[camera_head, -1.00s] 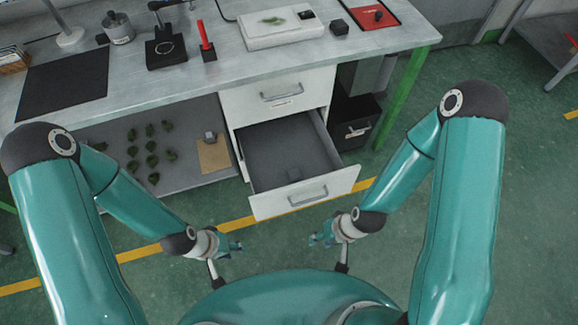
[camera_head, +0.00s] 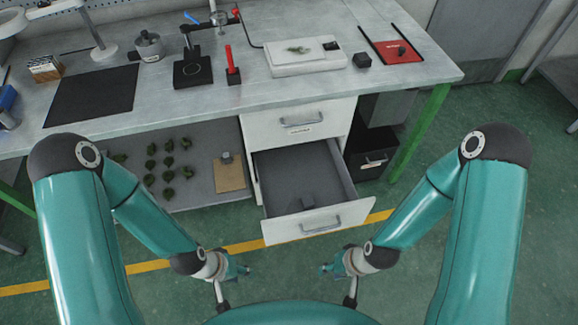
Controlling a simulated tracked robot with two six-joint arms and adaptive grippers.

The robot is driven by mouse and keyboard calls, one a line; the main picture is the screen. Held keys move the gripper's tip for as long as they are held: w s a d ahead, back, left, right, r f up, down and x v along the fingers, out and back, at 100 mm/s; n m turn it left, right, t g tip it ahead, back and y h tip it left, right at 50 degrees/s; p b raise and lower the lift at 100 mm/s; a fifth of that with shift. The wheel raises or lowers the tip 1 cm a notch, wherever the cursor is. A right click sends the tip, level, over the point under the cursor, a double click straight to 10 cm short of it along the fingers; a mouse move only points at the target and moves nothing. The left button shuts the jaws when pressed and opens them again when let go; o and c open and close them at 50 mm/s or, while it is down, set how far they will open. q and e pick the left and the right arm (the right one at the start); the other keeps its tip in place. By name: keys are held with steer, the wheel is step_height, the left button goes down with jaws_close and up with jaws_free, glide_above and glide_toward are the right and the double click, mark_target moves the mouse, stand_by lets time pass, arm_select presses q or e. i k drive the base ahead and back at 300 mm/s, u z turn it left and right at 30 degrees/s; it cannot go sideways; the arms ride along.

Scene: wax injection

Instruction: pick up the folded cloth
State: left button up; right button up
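No thing in view can be surely told as a folded cloth. My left gripper (camera_head: 240,268) hangs low over the floor, left of and below the drawer front. My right gripper (camera_head: 328,268) is low over the floor below the drawer front. Both are apart from the drawer, and nothing shows held in them. Their fingers are too small to show whether they are open or shut.
The workbench (camera_head: 200,110) carries a dark mat (camera_head: 92,95), a white device (camera_head: 307,61) and a red tray (camera_head: 390,45). The lower shelf (camera_head: 205,195) holds several green pieces and a tan board (camera_head: 229,176). A green leg (camera_head: 420,132) stands at right.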

mark_target(307, 202)
steer(key=u, duration=1.25)
steer(key=i, duration=0.1)
steer(key=z, duration=2.8)
steer(key=k, duration=0.9)
steer(key=u, duration=1.2)
steer(key=i, duration=1)
steer(key=u, duration=0.05)
